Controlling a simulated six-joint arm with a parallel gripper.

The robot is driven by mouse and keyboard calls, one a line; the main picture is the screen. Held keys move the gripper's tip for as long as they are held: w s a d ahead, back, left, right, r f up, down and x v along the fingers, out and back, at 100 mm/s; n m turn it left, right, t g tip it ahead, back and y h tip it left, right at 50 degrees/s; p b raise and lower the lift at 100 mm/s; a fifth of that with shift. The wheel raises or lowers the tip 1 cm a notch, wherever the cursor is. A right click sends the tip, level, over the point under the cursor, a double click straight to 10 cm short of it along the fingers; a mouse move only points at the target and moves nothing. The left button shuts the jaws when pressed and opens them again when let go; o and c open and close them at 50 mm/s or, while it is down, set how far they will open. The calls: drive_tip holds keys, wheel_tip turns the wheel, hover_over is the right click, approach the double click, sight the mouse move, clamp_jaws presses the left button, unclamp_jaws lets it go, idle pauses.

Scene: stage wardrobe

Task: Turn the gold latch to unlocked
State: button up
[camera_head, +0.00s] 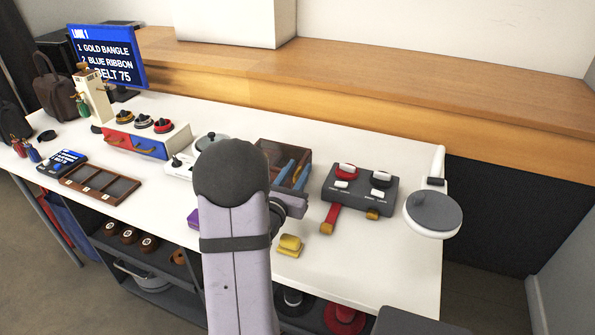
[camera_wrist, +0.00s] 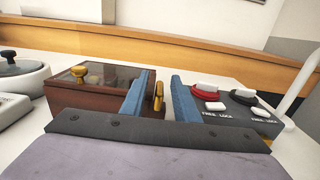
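A brown box with a glass top (camera_wrist: 85,85) stands ahead of my gripper, with a gold knob (camera_wrist: 79,73) on its top. An upright gold latch piece (camera_wrist: 158,95) shows at the box's right side, between my two blue fingers. My gripper (camera_wrist: 158,100) is open, with one finger on each side of the gold piece in the picture; contact cannot be told. In the head view the box (camera_head: 285,150) is partly hidden by my arm, and my gripper (camera_head: 291,174) is over it. The latch is not clear there.
A dark grey box (camera_head: 359,190) with red and black knobs, marked free and lock, stands to the right. A yellow block (camera_head: 289,245) lies near the front. A white scale (camera_head: 433,213) is at the right end. A divided tray (camera_head: 100,184) lies left.

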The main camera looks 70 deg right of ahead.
sight(294, 176)
drive_tip(key=shift+a+b, duration=0.35)
drive_tip(key=shift+a, duration=3.25)
drive_tip(key=shift+s, duration=0.1)
